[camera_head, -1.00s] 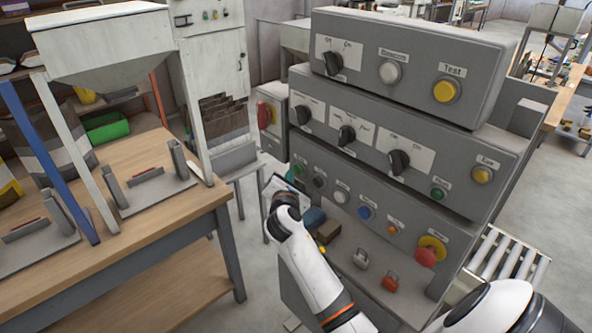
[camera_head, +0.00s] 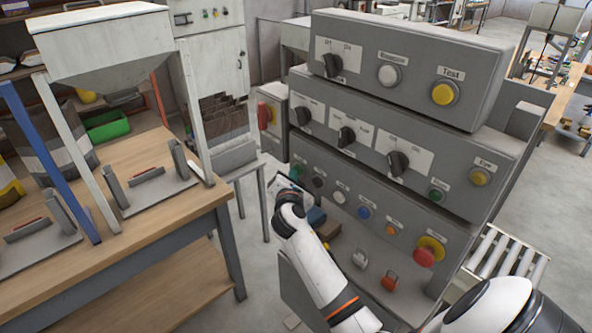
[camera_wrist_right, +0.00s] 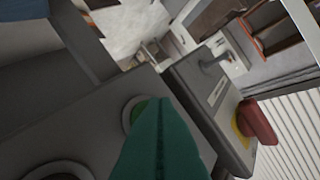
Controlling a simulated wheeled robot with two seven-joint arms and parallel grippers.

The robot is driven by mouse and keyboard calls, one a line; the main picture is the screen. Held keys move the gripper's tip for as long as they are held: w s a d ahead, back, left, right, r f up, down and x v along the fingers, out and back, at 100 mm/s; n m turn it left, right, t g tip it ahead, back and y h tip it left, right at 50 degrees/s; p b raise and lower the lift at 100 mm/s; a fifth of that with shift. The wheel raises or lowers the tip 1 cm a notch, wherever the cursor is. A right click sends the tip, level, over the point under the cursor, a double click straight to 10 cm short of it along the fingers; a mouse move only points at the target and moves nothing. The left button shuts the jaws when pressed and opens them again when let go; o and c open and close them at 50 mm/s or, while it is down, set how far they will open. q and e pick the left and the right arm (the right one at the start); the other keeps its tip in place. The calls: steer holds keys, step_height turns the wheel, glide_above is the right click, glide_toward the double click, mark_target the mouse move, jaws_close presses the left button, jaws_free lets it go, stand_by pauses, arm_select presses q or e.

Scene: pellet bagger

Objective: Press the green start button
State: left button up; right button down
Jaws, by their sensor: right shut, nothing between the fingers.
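The green start button (camera_wrist_right: 137,112) sits in a pale ring on the grey panel in the right wrist view, partly covered by my fingertips. In the head view its spot is at the left end of the lower button row (camera_head: 297,170), close to my gripper. My right gripper (camera_wrist_right: 160,105) is shut and empty, its teal fingers pressed together. The fingertips overlap the button's right part in the wrist view; I cannot tell whether they touch it. In the head view my wrist hides most of the gripper. My left gripper is not in view.
A dark button (camera_head: 319,182) is just right of the start button, then white (camera_head: 340,197) and blue ones. A red emergency knob (camera_head: 429,251) is at the row's right end. A red-handled switch (camera_head: 264,115) sticks out left.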

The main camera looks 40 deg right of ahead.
stand_by(0.4)
steer(key=shift+s+a, duration=0.1)
steer(key=shift+a, duration=0.6)
steer(key=shift+a, duration=0.1)
steer(key=a, duration=0.4)
steer(key=a+p, duration=0.1)
steer(key=shift+s+a, duration=0.25)
steer(key=shift+a, duration=0.15)
